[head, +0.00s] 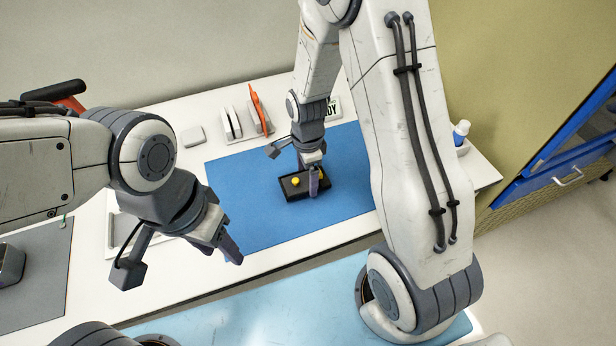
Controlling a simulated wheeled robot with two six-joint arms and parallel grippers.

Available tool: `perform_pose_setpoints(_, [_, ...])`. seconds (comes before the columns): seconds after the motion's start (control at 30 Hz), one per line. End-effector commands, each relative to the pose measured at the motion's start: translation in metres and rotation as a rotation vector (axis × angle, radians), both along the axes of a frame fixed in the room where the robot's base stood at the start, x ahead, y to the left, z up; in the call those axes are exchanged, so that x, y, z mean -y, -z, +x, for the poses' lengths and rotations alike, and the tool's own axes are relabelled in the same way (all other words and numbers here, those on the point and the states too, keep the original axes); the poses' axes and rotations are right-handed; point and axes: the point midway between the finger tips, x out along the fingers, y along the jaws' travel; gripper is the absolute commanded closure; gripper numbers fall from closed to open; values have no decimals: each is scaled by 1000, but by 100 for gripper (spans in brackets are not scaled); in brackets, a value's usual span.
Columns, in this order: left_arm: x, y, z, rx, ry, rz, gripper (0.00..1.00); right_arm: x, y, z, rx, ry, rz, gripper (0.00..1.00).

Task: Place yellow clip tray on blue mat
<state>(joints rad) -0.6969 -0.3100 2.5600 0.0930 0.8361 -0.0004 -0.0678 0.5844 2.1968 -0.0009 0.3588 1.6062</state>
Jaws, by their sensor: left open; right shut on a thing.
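A small black tray (297,194) with a yellow piece (296,182) in it is over the blue mat (240,200), toward the mat's middle right. My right gripper (314,190) points down and is shut on the tray at its right part. I cannot tell whether the tray rests on the mat or hangs just above it. The gripper hides part of the tray. My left gripper (230,250) is open and empty, above the front left edge of the mat, well apart from the tray.
Upright white and orange items (258,110) stand in a holder behind the mat. A small white block (193,136) lies left of them. A grey mat (40,270) lies far left. The mat's left part is clear.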

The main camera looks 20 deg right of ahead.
Motion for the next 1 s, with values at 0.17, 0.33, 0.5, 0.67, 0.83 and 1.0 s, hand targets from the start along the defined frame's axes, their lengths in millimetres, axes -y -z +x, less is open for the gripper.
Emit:
perform_pose_setpoints(0.17, [0,-1,0,0,0,0,50,0,14,0,0,0,0,69])
perform_pose_setpoints(0.33, [0,-1,0,0,0,0,50,0,14,1,2,0,0,69])
perform_pose_setpoints(0.5, [0,2,0,0,0,0,50,1,17,0,1,0,0,7])
perform_pose_setpoints(0.67, [0,1,0,0,0,0,50,1,16,0,1,0,0,0])
perform_pose_setpoints(0.83, [0,-2,0,0,0,0,50,1,12,1,2,0,0,0])
perform_pose_setpoints(1.0, [0,-1,0,0,0,0,50,1,-10,2,8,0,0,0])
